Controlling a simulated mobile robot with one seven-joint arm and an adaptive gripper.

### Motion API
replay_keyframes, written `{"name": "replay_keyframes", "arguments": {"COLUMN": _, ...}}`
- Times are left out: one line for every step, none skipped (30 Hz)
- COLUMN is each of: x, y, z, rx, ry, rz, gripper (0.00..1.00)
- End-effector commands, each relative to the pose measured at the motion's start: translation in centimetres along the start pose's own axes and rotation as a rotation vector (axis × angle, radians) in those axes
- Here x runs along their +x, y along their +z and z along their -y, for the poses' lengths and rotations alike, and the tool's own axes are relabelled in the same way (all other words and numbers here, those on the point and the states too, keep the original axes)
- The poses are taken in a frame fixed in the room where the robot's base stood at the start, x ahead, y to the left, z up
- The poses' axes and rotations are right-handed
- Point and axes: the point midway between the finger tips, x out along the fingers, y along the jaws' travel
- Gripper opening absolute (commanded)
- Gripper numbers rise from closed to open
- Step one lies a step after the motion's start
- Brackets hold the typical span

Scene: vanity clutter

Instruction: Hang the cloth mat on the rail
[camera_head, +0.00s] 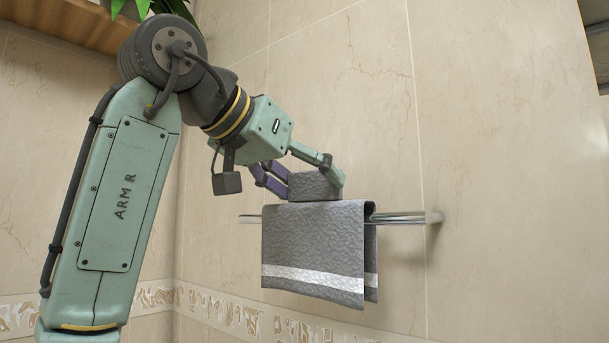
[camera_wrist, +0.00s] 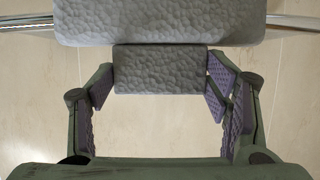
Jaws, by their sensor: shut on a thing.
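The grey cloth mat (camera_head: 315,245), with a pale stripe near its lower edge, is draped over the chrome rail (camera_head: 400,217), with cloth hanging on both sides. My gripper (camera_head: 315,186) is just above the rail, shut on a raised grey block-like part (camera_head: 312,188) at the mat's top. In the wrist view this held part (camera_wrist: 160,69) sits between my finger pads, against the wider mat top (camera_wrist: 160,22). The rail (camera_wrist: 290,22) shows on both sides of the mat there. Whether the mat's full weight rests on the rail is unclear.
The rail's right end is fixed to the beige tiled wall (camera_head: 510,180). A wooden shelf (camera_head: 70,22) with a green plant (camera_head: 150,8) is at the upper left. A patterned tile border (camera_head: 230,312) runs low on the wall. The space right of the mat is clear.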

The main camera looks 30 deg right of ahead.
Motion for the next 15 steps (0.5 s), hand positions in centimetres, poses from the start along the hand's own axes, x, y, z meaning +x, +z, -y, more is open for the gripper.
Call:
{"name": "replay_keyframes", "arguments": {"x": 0.09, "y": 0.22, "z": -0.01, "rx": 0.0, "ry": 0.0, "rz": -0.001, "gripper": 0.24}}
{"name": "replay_keyframes", "arguments": {"x": 0.11, "y": 0.27, "z": -0.01, "rx": 0.0, "ry": 0.0, "rz": -0.001, "gripper": 0.24}}
{"name": "replay_keyframes", "arguments": {"x": 0.13, "y": 0.31, "z": -0.01, "rx": 0.0, "ry": 0.0, "rz": -0.001, "gripper": 0.24}}
{"name": "replay_keyframes", "arguments": {"x": 0.14, "y": 0.33, "z": 0.0, "rx": 0.0, "ry": 0.0, "rz": -0.001, "gripper": 0.24}}
{"name": "replay_keyframes", "arguments": {"x": 0.14, "y": 0.34, "z": 0.0, "rx": 0.0, "ry": 0.0, "rz": -0.001, "gripper": 0.24}}
{"name": "replay_keyframes", "arguments": {"x": 0.14, "y": 0.35, "z": 0.0, "rx": 0.0, "ry": 0.0, "rz": -0.001, "gripper": 0.24}}
{"name": "replay_keyframes", "arguments": {"x": 0.14, "y": 0.34, "z": 0.0, "rx": 0.0, "ry": 0.0, "rz": -0.001, "gripper": 0.24}}
{"name": "replay_keyframes", "arguments": {"x": 0.14, "y": 0.34, "z": 0.0, "rx": 0.0, "ry": 0.0, "rz": -0.001, "gripper": 0.24}}
{"name": "replay_keyframes", "arguments": {"x": 0.14, "y": 0.33, "z": 0.0, "rx": 0.0, "ry": 0.0, "rz": -0.001, "gripper": 0.24}}
{"name": "replay_keyframes", "arguments": {"x": 0.14, "y": 0.33, "z": 0.01, "rx": 0.0, "ry": 0.0, "rz": -0.001, "gripper": 0.24}}
{"name": "replay_keyframes", "arguments": {"x": 0.14, "y": 0.32, "z": 0.01, "rx": 0.0, "ry": 0.0, "rz": -0.001, "gripper": 0.24}}
{"name": "replay_keyframes", "arguments": {"x": 0.14, "y": 0.33, "z": 0.01, "rx": 0.0, "ry": 0.0, "rz": -0.001, "gripper": 0.24}}
{"name": "replay_keyframes", "arguments": {"x": 0.14, "y": 0.33, "z": 0.01, "rx": 0.0, "ry": 0.0, "rz": -0.001, "gripper": 0.71}}
{"name": "replay_keyframes", "arguments": {"x": 0.14, "y": 0.32, "z": 0.01, "rx": 0.0, "ry": 0.0, "rz": -0.001, "gripper": 0.73}}
{"name": "replay_keyframes", "arguments": {"x": 0.14, "y": 0.32, "z": 0.01, "rx": 0.0, "ry": 0.0, "rz": -0.001, "gripper": 0.76}}
